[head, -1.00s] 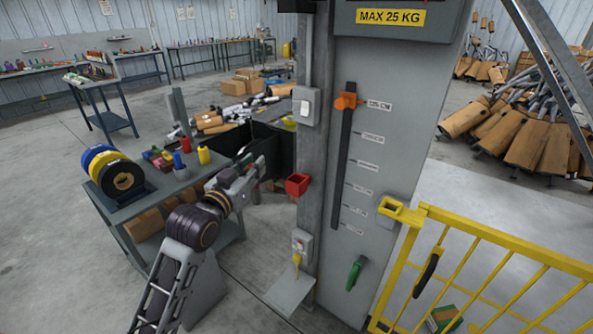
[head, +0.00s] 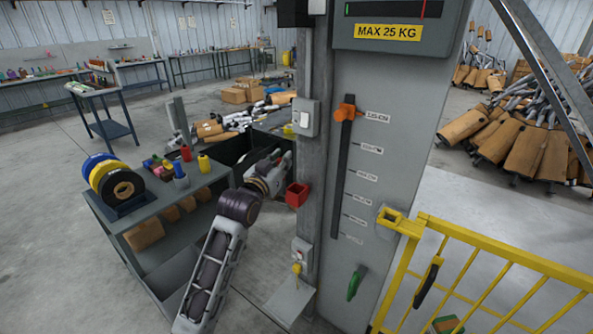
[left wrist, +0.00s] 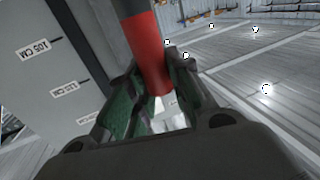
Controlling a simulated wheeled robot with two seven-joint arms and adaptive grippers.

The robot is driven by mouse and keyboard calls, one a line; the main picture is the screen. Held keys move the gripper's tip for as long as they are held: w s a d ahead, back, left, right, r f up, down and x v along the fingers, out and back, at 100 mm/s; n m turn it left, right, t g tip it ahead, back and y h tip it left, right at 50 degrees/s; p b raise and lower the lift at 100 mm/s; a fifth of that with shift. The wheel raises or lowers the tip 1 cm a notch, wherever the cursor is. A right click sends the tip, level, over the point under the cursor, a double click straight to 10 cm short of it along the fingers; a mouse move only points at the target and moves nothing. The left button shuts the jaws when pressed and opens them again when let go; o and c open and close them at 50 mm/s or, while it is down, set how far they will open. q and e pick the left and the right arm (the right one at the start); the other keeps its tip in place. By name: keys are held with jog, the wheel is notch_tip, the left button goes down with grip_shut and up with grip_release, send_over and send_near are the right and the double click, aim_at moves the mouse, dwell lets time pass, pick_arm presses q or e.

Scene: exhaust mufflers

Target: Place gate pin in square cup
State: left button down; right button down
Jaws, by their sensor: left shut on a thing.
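The red square cup (head: 297,195) is fixed on the front of the grey post, its open top facing up. My left gripper (head: 284,158) is above and left of the cup, close to the post, and its fingertips are hard to make out there. In the left wrist view my left gripper (left wrist: 155,88) is shut on a red cylinder with a dark upper part, the gate pin (left wrist: 148,45). The pin cannot be made out in the head view. My right gripper is not in view.
The post (head: 312,150) and the grey height-scale panel (head: 390,150) stand right of my arm. A cart (head: 150,210) with tape rolls is at left. Dark bins (head: 232,150) stand behind the arm.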

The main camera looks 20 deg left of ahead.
pick_arm(q)
jog(key=w+d+f, duration=0.2)
jog(key=w, duration=0.4)
jog(key=shift+w+d, duration=0.25)
jog(key=shift+w, duration=0.15)
dwell(0.4)
jog(key=f, duration=0.5)
jog(key=shift+w+p, duration=0.2)
jog(key=shift+p, duration=0.1)
jog(key=shift+f, duration=0.1)
jog(key=c, duration=1.3)
grip_release()
